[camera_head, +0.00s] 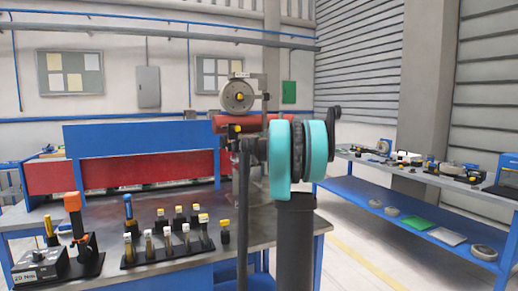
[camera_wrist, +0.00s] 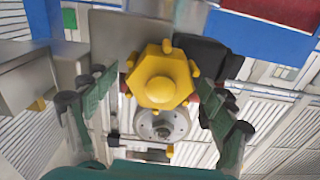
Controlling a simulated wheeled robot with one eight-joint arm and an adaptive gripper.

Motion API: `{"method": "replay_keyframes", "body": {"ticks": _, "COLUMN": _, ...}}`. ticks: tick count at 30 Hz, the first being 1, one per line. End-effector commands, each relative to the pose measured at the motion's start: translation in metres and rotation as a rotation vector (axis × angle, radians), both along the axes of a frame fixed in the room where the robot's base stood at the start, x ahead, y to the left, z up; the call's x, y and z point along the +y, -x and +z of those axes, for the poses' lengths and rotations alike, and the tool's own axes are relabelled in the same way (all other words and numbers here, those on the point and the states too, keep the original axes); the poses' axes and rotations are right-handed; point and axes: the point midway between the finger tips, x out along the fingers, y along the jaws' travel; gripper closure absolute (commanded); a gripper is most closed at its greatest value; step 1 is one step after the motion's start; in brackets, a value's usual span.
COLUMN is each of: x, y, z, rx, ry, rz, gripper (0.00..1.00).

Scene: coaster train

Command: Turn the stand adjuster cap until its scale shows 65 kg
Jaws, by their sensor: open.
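A yellow hexagonal cap (camera_wrist: 162,78) with small lugs and a round raised middle sits near the centre of the wrist view. A round grey metal disc (camera_wrist: 163,126) shows just below it. My gripper (camera_wrist: 160,86) is open, with one green finger left of the cap and one right of it. Gaps show between both fingers and the cap. No scale marks or kg figures are readable. In the head view, a grey round part with a yellow centre (camera_head: 239,97) is on the stand behind my arm; I cannot tell whether this is the same cap.
A workbench (camera_head: 160,268) holds a rack with several small yellow- and white-topped pieces (camera_head: 168,245), an orange-topped tool (camera_head: 74,215) and a grey box (camera_head: 40,264). A blue-and-red panel (camera_head: 140,160) stands behind. Blue shelving (camera_head: 400,213) with parts is at the right.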

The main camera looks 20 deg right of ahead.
Motion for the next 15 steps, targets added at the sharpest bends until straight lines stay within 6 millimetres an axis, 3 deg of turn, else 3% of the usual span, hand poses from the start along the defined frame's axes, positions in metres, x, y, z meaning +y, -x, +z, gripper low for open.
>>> {"method": "replay_keyframes", "body": {"ticks": 3, "x": 0.0001, "y": 0.0002, "z": 0.0000, "rx": 0.000, "ry": 0.000, "rz": 0.000, "gripper": 0.19}}
{"method": "replay_keyframes", "body": {"ticks": 15, "x": 0.0001, "y": 0.0004, "z": 0.0001, "rx": 0.000, "ry": 0.000, "rz": 0.000, "gripper": 0.66}}
